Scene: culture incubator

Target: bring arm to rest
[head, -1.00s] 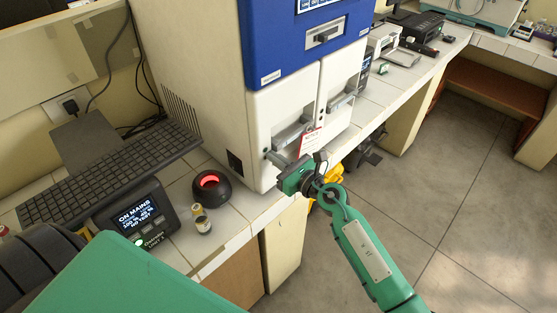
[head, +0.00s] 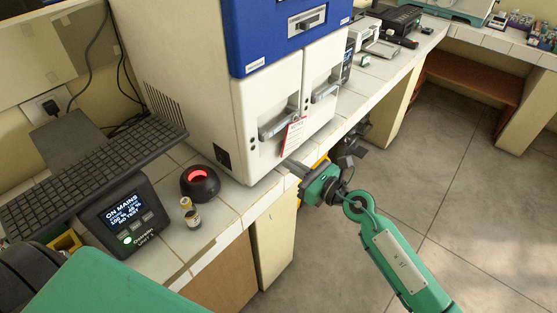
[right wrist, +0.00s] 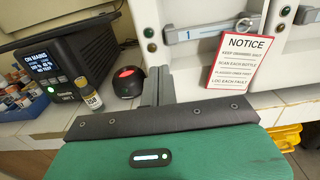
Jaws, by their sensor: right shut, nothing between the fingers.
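My right gripper (head: 291,165) is shut and empty in the head view. It is in front of the lower edge of the white and blue incubator (head: 262,120), near the bench edge and apart from the door handles. Its grey fingers also show in the right wrist view (right wrist: 158,88), closed together and pointing at the bench top. The incubator's two white doors look shut, each with a grey handle. Of my left arm only green and dark parts show at the lower left; the left gripper is not in view.
A small labelled bottle (head: 192,218) stands on the tiled bench beside a black scanner (head: 200,187) glowing red. A display unit (head: 125,220) and keyboard (head: 90,180) are at left. A notice (right wrist: 238,62) hangs from the incubator's handle. Open floor (head: 440,200) lies at right.

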